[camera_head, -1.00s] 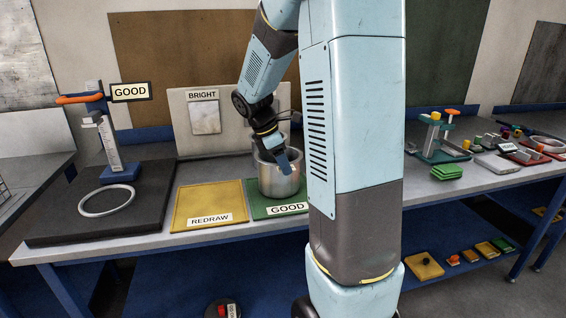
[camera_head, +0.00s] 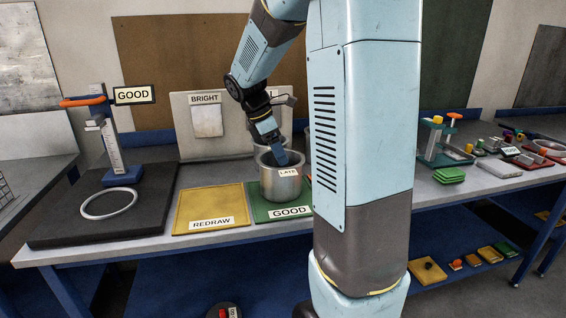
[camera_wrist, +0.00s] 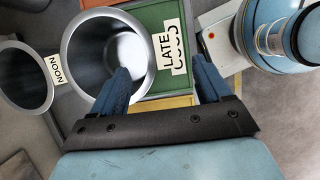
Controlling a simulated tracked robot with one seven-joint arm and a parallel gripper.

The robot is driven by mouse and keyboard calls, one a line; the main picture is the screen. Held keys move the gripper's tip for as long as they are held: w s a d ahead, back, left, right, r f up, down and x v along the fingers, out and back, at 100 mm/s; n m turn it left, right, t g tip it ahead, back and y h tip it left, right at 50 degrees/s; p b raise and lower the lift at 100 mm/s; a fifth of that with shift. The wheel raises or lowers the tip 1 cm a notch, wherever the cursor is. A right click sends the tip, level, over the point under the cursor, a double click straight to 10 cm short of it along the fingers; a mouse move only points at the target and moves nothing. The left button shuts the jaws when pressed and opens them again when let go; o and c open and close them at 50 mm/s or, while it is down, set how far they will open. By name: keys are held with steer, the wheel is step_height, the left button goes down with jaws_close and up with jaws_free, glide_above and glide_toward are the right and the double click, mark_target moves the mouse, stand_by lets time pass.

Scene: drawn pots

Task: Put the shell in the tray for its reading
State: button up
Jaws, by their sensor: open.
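The shell, a grey metal pot tagged LATE (camera_head: 283,189), stands upright on the green tray labelled GOOD (camera_head: 260,213). The wrist view shows the shell (camera_wrist: 78,62) from above, with its mouth open and the tray (camera_wrist: 150,20) beneath. My gripper (camera_head: 280,158) is at the shell's rim; in the wrist view my gripper (camera_wrist: 157,70) is open. One finger overlaps the shell's mouth and the other is outside, by the LATE tag. I cannot tell whether either finger touches the wall. The yellow tray labelled REDRAW (camera_head: 207,196) is empty.
A second pot tagged NOON (camera_wrist: 22,85) stands beside the shell. A gauge stand (camera_head: 119,150) with a GOOD sign and a loose ring (camera_head: 109,203) are on the dark mat at left. The BRIGHT board (camera_head: 207,130) stands behind. Tools crowd the right bench.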

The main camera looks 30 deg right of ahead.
steer(key=s+v, duration=0.1)
steer(key=v, duration=0.4)
steer(key=s+a+m+t+y, duration=0.1)
steer(key=s+a+m+t, duration=0.1)
steer(key=s+m, duration=0.3)
steer(key=s+a+r+m+t+y, duration=0.1)
steer(key=s+a+m+t, duration=0.1)
steer(key=s+a+m, duration=0.3)
steer(key=s+a+r+m+t+y, duration=0.1)
steer(key=s+a+m+t+y, duration=0.1)
steer(key=s, duration=0.9)
steer(key=shift+a+m+t, duration=0.4)
steer(key=shift+a+m, duration=0.45)
steer(key=shift+m, duration=0.55)
steer(key=shift+r, duration=0.15)
